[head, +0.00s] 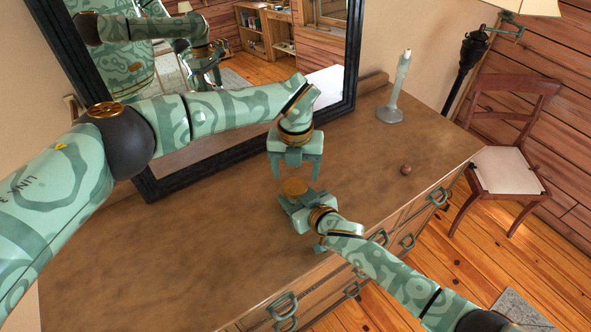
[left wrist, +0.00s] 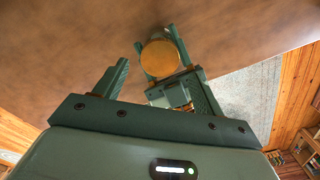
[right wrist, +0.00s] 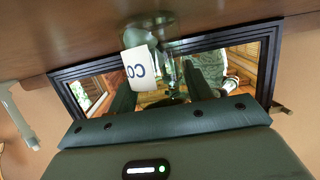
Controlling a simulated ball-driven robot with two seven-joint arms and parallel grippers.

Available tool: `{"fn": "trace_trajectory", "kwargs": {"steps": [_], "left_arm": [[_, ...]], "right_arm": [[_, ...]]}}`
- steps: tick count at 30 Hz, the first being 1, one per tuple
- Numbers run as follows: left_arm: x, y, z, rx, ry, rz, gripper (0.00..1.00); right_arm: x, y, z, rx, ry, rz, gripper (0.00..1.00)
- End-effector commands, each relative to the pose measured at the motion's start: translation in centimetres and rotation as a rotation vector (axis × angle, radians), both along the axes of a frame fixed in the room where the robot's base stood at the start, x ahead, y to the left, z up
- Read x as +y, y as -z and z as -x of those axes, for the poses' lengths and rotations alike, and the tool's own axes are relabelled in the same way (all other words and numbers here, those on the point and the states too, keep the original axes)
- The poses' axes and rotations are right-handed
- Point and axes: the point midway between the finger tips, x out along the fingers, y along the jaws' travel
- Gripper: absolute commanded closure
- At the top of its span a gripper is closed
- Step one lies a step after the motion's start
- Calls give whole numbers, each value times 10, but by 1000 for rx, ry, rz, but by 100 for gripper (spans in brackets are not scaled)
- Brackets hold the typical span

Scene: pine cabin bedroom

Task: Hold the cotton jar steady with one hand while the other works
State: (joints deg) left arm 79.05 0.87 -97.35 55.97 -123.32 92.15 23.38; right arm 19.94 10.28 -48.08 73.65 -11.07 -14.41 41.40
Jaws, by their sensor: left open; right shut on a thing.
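The cotton jar stands on the dresser with its round orange-brown lid (head: 294,186) on top. The lid also shows in the left wrist view (left wrist: 160,58). In the right wrist view the clear jar carries a white label (right wrist: 140,64) with the letters "CO" readable. My right gripper (head: 293,197) is shut on the jar, its fingers on either side of it. My left gripper (head: 296,174) is open and empty, pointing down just above and behind the lid, apart from it in the head view. The jar's body is mostly hidden in the head view.
A black-framed mirror (head: 352,62) stands at the back of the dresser (head: 190,255). A pale candlestick-like object (head: 395,95) and a small brown ball (head: 406,169) are on the right. The dresser top at left is clear. A chair (head: 508,170) stands beyond the right end.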

Motion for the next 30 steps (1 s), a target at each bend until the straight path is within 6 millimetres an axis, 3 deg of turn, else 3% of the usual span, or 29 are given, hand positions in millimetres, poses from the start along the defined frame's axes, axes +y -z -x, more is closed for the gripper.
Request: {"fn": "trace_trajectory", "kwargs": {"steps": [8, 16, 20, 30], "left_arm": [[0, -34, -1, -3, 93, -1, 30], [0, -34, 0, 0, 97, 0, 30], [0, -27, 0, 1, 97, 0, 30], [0, 24, 1, 3, 96, 0, 30]], "right_arm": [[0, 0, 0, 1, 0, 1, 100], [0, 0, 0, 1, 0, 1, 100], [0, 0, 0, 1, 0, 1, 100], [0, 0, 0, 1, 0, 1, 100]]}}
